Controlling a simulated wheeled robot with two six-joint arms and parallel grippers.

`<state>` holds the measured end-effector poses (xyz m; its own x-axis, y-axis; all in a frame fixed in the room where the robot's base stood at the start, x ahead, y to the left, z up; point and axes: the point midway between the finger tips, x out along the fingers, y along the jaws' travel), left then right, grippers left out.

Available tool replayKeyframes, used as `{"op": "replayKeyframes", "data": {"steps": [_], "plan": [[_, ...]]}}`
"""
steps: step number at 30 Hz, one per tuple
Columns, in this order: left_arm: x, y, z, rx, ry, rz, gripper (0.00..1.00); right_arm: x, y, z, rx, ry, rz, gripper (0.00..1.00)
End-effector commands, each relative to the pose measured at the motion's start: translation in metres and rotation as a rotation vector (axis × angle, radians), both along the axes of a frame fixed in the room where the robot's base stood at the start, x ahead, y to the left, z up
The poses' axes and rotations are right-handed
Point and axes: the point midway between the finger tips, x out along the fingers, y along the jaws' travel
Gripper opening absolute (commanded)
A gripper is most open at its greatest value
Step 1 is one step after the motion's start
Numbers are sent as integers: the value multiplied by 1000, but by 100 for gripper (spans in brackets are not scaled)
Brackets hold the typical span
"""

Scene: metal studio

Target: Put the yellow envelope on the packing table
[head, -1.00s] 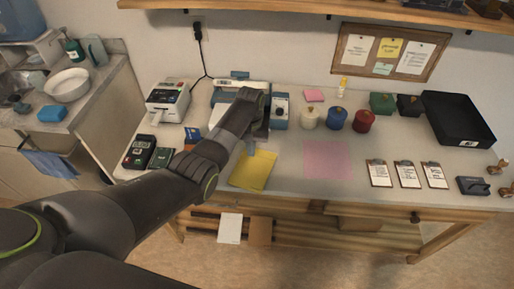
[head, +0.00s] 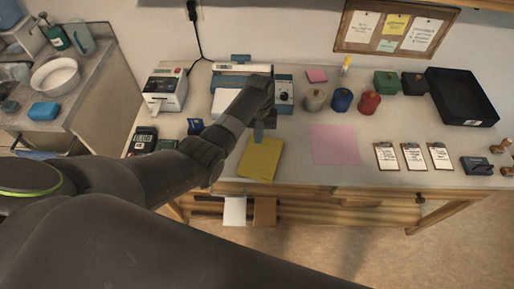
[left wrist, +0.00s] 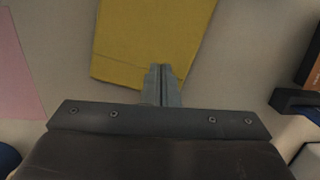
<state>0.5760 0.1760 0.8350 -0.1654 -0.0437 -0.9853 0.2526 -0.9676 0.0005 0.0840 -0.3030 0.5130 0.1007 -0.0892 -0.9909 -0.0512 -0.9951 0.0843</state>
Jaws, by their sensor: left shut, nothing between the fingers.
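The yellow envelope (head: 260,160) lies flat on the packing table (head: 300,180), near its front edge, left of a pink sheet. It also shows in the left wrist view (left wrist: 150,35). My left gripper (head: 260,134) is above the envelope's back edge, pointing down. In the left wrist view its closed fingertips (left wrist: 162,72) overlap the envelope's edge, with nothing between them. Whether the tips touch the envelope, I cannot tell. My right gripper does not show.
The pink sheet (head: 334,145) lies right of the envelope. A label printer (head: 165,91) is at the back left. A side counter (head: 75,125) stands left.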

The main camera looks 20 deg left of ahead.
Motion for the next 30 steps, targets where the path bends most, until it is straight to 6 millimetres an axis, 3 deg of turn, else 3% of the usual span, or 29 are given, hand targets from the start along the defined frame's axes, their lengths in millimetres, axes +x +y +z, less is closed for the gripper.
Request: {"op": "replayKeyframes", "data": {"steps": [1, 11, 18, 30], "plan": [[-9, -3, 5, -3, 1, -1, 0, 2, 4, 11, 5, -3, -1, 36], [-58, -16, 4, -1, 1, 0, 0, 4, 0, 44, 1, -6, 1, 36], [-57, -15, -13, 0, 0, 0, 0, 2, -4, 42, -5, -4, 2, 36], [-59, -15, -19, 0, 4, 1, 0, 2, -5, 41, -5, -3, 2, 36]]}}
